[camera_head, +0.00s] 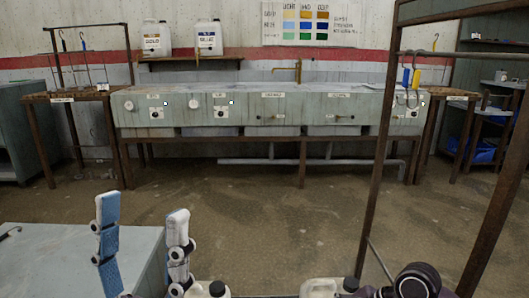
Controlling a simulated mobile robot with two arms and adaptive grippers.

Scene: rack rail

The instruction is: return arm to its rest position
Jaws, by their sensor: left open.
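My left gripper (143,208) is at the lower left of the head view, its two fingers pointing up with white backs and blue pads. The fingers stand wide apart, with nothing between them. It is open and empty, in front of a pale grey-green bench top (60,250). A dark rounded part at the bottom right looks like a piece of my right arm. My right gripper is not in view.
A rusty rack frame (371,190) stands at right, with hooks bearing blue and yellow tags (411,78) on its rail. White jugs (208,289) show at the bottom edge. A long tank counter (270,108) lines the back wall. The floor between is clear.

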